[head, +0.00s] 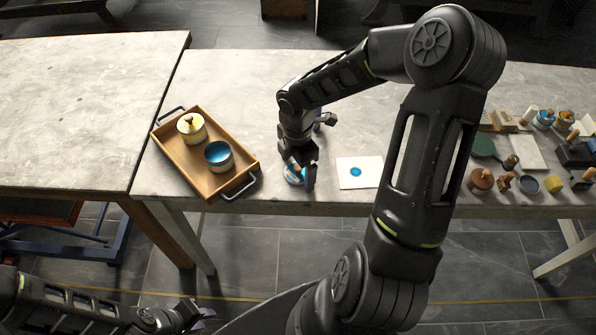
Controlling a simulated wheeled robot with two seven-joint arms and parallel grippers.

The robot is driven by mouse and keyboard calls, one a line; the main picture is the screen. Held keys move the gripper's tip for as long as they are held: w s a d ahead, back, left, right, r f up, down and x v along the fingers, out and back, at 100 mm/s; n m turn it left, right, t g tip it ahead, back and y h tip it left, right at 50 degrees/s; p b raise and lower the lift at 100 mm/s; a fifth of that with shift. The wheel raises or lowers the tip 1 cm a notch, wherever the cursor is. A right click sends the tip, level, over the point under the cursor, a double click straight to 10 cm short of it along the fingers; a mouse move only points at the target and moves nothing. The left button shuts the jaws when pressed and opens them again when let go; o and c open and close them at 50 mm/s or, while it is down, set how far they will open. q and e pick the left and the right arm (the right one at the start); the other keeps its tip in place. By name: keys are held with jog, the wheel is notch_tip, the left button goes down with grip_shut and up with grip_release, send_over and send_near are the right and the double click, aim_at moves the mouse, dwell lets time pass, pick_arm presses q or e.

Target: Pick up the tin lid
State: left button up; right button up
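A small round white-and-blue piece, which looks like the tin lid (290,179), lies on the pale table left of a white card. My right gripper (301,174) points down right over it, with its fingers hiding much of it. I cannot tell whether the fingers touch or grip it. An open tin with blue inside (219,160) stands in the wooden tray (181,158). A white tin with a yellow top and a knob (191,127) stands behind it in the tray. My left gripper (203,317) is low at the bottom edge, away from the table; its fingers are unclear.
The white card (359,173) with a blue dot lies right of my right gripper. Several stamps, jars and blocks crowd the table's right end, with a grey slab (514,152) among them. The left table (80,110) is bare. The tray has dark handles.

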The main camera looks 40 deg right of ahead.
aim_at(297, 167)
jog(key=c, duration=1.4)
notch_tip(297, 167, up, 10)
dwell(0.5)
pick_arm(q)
jog(key=shift+r, duration=0.1)
